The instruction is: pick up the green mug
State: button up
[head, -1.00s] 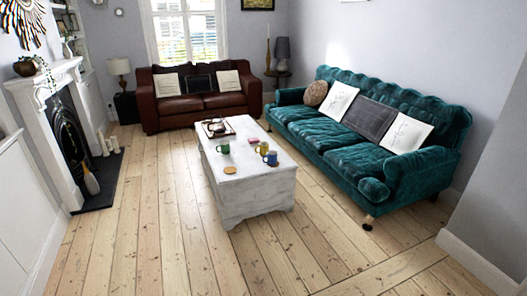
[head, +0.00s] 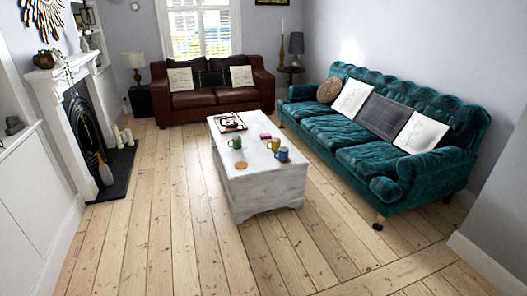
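The green mug (head: 235,143) stands upright on the white chest-like coffee table (head: 266,192), near the left edge of its top. A yellow mug (head: 274,144) and a blue mug (head: 282,154) stand to its right on the same top. My gripper is not in view, so its state and its distance from the mug do not show.
An orange disc (head: 241,165), a pink item (head: 265,136) and a dark tray (head: 230,122) also lie on the table. A teal sofa (head: 360,150) stands to the right, a brown sofa (head: 205,97) behind, a fireplace (head: 84,125) left. The floorboards in front are clear.

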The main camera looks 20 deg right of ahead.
aim_at(236, 141)
jog(key=i+l, duration=0.1)
jog(key=i, duration=2.25)
jog(key=i+l, duration=0.15)
jog(key=i, duration=2.2)
